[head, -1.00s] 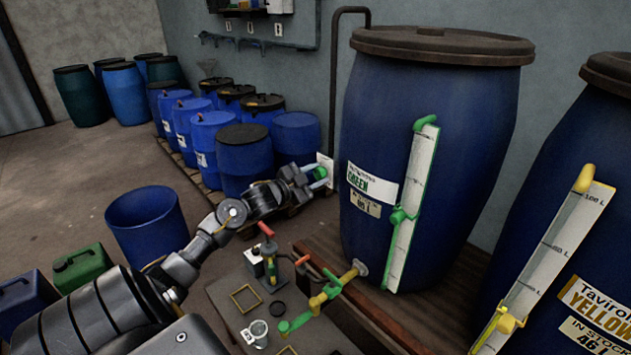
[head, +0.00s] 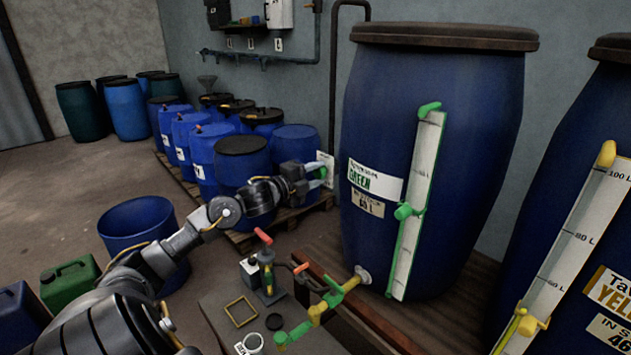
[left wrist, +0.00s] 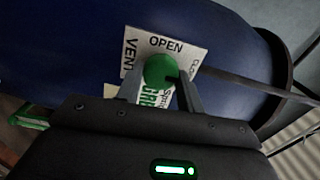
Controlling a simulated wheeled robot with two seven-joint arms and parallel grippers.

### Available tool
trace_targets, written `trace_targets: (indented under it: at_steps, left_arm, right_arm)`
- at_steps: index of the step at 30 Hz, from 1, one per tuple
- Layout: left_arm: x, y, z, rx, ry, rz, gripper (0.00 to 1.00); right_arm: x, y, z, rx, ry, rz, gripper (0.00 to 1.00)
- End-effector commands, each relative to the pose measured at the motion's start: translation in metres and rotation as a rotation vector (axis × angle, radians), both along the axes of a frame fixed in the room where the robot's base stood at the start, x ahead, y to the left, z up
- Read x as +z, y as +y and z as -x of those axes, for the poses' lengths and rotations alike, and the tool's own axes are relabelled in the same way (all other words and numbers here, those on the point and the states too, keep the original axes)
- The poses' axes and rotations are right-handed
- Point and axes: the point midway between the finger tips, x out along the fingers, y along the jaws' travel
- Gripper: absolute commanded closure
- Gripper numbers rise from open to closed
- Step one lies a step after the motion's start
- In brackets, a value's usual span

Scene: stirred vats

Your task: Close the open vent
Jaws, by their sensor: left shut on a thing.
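My left gripper (head: 316,172) reaches to the white vent plate (head: 328,160) at the left side of the big blue vat with the green label (head: 376,181). In the left wrist view its two fingers (left wrist: 159,88) are shut on the round green vent knob (left wrist: 158,69). The plate (left wrist: 185,47) behind the knob reads VENT at left, OPEN at top, and a partly hidden word starting "CLO" at right. The fingers hide part of the knob, and I cannot tell which word it points at. My right gripper is not in view.
A neighbouring vat with a yellow gauge (head: 575,235) stands at right. A low table (head: 215,310) with a red-handled device (head: 267,262) and a green-and-yellow tap (head: 318,308) lies below my arm. Blue drums (head: 243,160) stand on a pallet behind it.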

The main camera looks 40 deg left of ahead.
Motion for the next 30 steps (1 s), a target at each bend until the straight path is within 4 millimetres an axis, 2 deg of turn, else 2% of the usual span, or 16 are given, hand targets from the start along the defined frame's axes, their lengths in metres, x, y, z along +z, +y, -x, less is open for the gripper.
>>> trace_targets:
  at_steps: [6,21,22,26,30]
  left_arm:
    - [-0.0012,-0.0001,0.0,0.0,-0.004,-0.054,0.86]
    - [-0.0005,-0.0001,0.0,0.0,-0.004,-0.067,0.86]
    - [-0.0005,-0.0001,0.0,0.0,-0.004,-0.067,0.59]
    - [-0.0005,-0.0001,0.0,0.0,-0.005,-0.066,0.42]
    - [-0.0005,-0.0001,0.0,0.0,-0.005,-0.066,0.41]
  right_arm:
    - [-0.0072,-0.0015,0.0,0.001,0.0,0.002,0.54]
    - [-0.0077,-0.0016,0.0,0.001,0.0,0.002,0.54]
    - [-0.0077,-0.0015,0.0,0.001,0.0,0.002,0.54]
    - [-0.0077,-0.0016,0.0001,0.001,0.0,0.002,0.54]
    - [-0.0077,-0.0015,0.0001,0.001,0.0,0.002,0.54]
